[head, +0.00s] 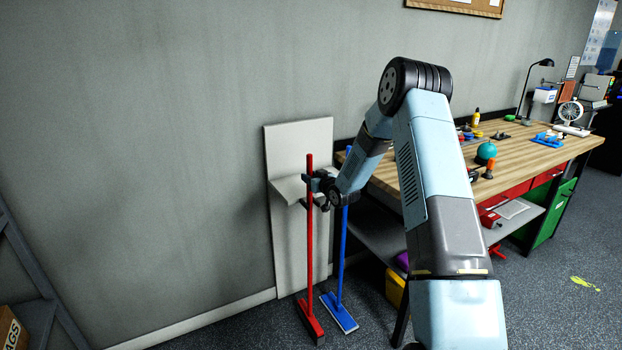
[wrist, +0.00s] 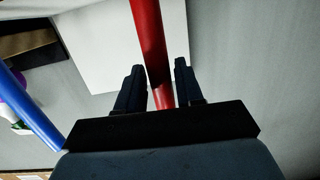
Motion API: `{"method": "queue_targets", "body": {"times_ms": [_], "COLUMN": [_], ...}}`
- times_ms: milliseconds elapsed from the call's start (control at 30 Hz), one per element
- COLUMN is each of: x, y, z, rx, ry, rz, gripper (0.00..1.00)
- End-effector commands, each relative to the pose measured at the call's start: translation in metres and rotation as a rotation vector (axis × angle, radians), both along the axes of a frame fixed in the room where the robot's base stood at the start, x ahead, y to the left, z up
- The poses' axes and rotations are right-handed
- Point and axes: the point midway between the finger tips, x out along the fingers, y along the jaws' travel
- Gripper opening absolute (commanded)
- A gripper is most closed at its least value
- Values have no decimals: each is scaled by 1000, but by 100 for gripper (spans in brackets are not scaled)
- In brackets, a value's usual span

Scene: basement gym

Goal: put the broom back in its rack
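A red broom (head: 309,240) with a long handle and a flat red head stands nearly upright, its head at floor level. The rack (head: 298,135) is a pale panel against the wall with a small shelf (head: 288,188). The broom's handle passes in front of the shelf; whether it sits in a slot is hidden. My gripper (head: 311,185) is at the handle, at about shelf height. In the wrist view the red handle (wrist: 150,45) runs between the two fingers of my gripper (wrist: 158,78); they stand apart, with slim gaps beside the handle.
A blue long-handled tool (head: 341,270) stands just right of the red broom; its handle also shows in the wrist view (wrist: 28,108). A workbench (head: 530,145) stands to the right. A dark metal frame (head: 35,285) and a box (head: 12,330) are at left.

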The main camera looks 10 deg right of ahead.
Motion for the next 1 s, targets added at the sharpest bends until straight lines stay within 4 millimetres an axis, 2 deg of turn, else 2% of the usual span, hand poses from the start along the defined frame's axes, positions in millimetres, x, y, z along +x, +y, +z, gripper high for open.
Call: {"method": "queue_targets", "body": {"times_ms": [33, 167, 533, 667, 1000], "x": [0, 0, -7, -23, -85], "y": [0, 0, -3, -9, -33], "z": [0, -1, -1, 2, 11], "rx": [0, 1, -1, -1, -1], "ry": [1, 1, 4, 4, 4], "rz": [0, 0, -1, -2, -2], "gripper": [42, 54, 54, 54, 54]}}
